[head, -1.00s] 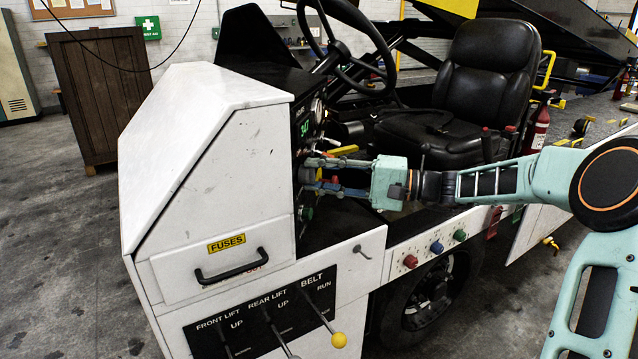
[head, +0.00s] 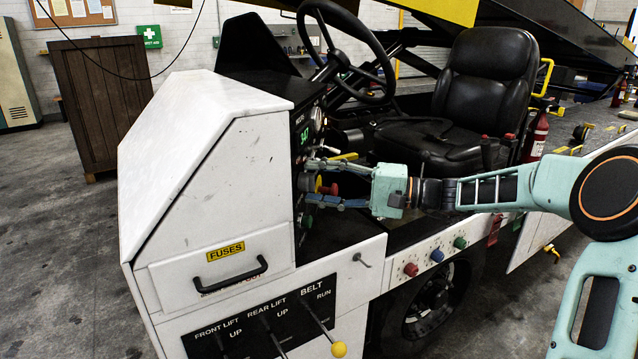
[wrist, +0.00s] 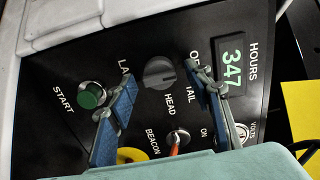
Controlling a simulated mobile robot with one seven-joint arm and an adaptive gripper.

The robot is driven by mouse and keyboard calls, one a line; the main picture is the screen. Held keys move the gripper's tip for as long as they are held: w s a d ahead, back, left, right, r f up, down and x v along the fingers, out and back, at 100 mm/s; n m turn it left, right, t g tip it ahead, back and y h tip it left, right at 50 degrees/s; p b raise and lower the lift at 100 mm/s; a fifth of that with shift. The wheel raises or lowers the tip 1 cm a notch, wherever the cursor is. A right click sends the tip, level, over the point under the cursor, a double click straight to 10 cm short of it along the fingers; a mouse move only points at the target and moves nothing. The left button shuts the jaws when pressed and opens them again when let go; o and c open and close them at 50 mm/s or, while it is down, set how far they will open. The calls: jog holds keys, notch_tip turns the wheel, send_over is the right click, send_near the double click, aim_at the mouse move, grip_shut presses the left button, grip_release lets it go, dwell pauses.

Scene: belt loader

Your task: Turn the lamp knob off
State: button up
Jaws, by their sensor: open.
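The lamp knob (wrist: 160,72) is a round dark grey dial on the black dash panel. The words OFF, TAIL and HEAD stand around it, with OFF and the lamp label partly covered by my fingers. A raised ridge crosses the knob, but I cannot tell for sure which word it points at. My gripper (wrist: 162,80) is open, one blue-padded finger on each side of the knob, with gaps showing between pads and knob. In the head view my gripper (head: 311,182) reaches the dash from the right, and its fingers partly cover the knob area.
A green START button (wrist: 92,95) is close to the left finger. An orange-red toggle switch (wrist: 176,140) stands between the fingers, nearer my wrist. A yellow part (wrist: 130,155) is partly hidden. The steering wheel (head: 345,50) is above my gripper; the seat (head: 440,140) is behind.

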jog(key=s+d, duration=0.2)
jog(key=d, duration=0.9)
jog(key=shift+s+d, duration=0.15)
jog(key=shift+d, duration=0.25)
